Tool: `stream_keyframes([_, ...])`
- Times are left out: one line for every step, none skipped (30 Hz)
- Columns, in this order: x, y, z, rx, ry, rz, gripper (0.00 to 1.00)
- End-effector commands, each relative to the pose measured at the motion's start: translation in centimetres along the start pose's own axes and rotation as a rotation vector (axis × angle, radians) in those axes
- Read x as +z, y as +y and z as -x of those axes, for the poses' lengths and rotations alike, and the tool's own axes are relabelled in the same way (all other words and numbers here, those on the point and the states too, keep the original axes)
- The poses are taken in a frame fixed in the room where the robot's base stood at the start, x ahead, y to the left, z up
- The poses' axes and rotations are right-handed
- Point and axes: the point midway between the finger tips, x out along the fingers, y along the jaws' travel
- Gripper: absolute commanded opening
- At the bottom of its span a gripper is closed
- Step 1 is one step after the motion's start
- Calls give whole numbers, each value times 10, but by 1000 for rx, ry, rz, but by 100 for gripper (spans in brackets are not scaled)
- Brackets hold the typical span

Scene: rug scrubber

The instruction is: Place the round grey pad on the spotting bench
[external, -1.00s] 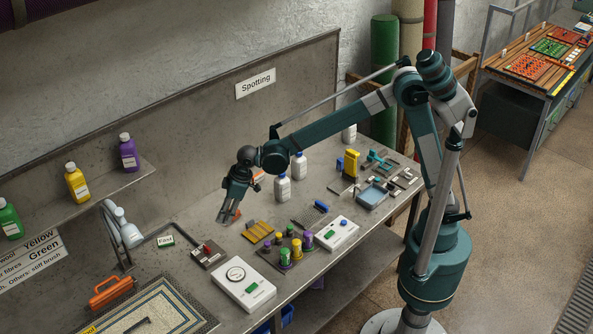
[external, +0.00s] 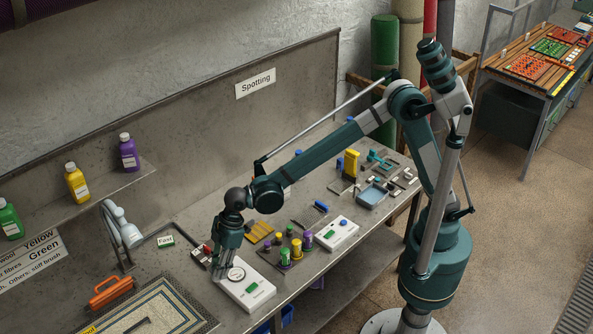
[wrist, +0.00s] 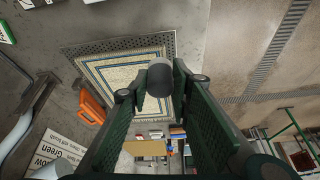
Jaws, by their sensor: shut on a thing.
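The round grey pad (wrist: 160,78) shows in the wrist view as a short grey cylinder between the tips of my gripper (wrist: 157,88). The two dark green fingers stand a pad's width apart and hold it. The grey bench runs along the wall under the "Spotting" sign (external: 256,82).
A bordered rug (external: 160,308) and an orange-handled tool (external: 110,292) lie left of my gripper.

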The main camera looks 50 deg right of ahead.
Motion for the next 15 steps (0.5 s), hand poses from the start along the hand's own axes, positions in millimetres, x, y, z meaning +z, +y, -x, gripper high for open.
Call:
stream_keyframes([5, 3, -10, 2, 0, -4, 8])
stream_keyframes([8, 3, -14, 2, 0, -4, 8])
stream_keyframes([10, 4, -20, 2, 0, -4, 8])
stream_keyframes([12, 4, -25, 2, 0, -4, 8])
stream_keyframes([14, 4, -30, 2, 0, -5, 8])
stream_keyframes([17, 4, -38, 2, 0, -5, 8])
stream_keyframes([19, 4, -43, 2, 0, -5, 8])
stream_keyframes([22, 4, -48, 2, 0, -5, 8])
stream_keyframes([24, 4, -54, 2, 0, -5, 8])
stream_keyframes([27, 5, -61, 2, 0, -5, 8])
stream_keyframes([29, 5, -66, 2, 0, -5, 8])
stream_keyframes([32, 5, -72, 3, 0, -5, 8])
stream_keyframes([34, 5, -76, 3, 0, -5, 8])
stream_keyframes([36, 5, -81, 3, 0, -5, 8])
stream_keyframes([38, 5, -86, 3, 0, -6, 8])
